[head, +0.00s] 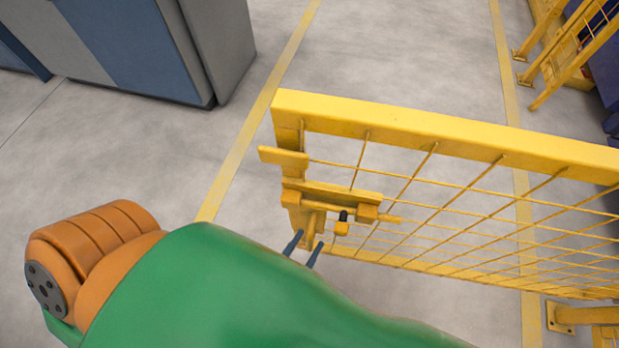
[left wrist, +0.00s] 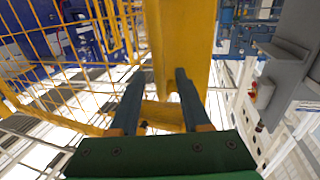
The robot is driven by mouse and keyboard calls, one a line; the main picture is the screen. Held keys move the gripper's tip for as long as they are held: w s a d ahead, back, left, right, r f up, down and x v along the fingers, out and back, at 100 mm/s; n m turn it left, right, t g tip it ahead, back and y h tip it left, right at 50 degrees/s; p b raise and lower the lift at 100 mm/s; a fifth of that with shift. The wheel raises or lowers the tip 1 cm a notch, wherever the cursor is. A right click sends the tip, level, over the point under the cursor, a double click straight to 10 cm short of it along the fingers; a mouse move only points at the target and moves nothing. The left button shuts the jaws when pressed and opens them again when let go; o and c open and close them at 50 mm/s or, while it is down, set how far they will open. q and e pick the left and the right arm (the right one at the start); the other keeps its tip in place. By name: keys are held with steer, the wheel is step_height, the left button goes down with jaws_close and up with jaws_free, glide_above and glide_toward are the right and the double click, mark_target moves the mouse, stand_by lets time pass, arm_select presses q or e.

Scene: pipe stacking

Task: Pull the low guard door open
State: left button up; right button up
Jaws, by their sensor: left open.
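The low guard door (head: 440,133) is a yellow frame with wire mesh, running from the centre to the right edge in the head view. A yellow latch with a bolt and a small black knob (head: 343,216) sits at its left end. My left gripper (head: 303,245) is open beside the door's left end, a little below the latch. In the left wrist view my gripper's dark fingers (left wrist: 161,75) are apart, with a yellow upright of the door (left wrist: 178,42) showing between and beyond them. I cannot tell whether they touch it. My right gripper is out of view.
A grey and blue cabinet (head: 140,45) stands at the back left. Yellow floor lines (head: 255,125) cross the grey floor. Another yellow fence (head: 570,55) stands at the upper right. The floor left of the door is clear.

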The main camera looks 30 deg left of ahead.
arm_select(q)
steer(key=s, duration=0.5)
steer(key=shift+s+a+b, duration=0.15)
steer(key=shift+a+b, duration=0.1)
steer(key=shift+b, duration=0.05)
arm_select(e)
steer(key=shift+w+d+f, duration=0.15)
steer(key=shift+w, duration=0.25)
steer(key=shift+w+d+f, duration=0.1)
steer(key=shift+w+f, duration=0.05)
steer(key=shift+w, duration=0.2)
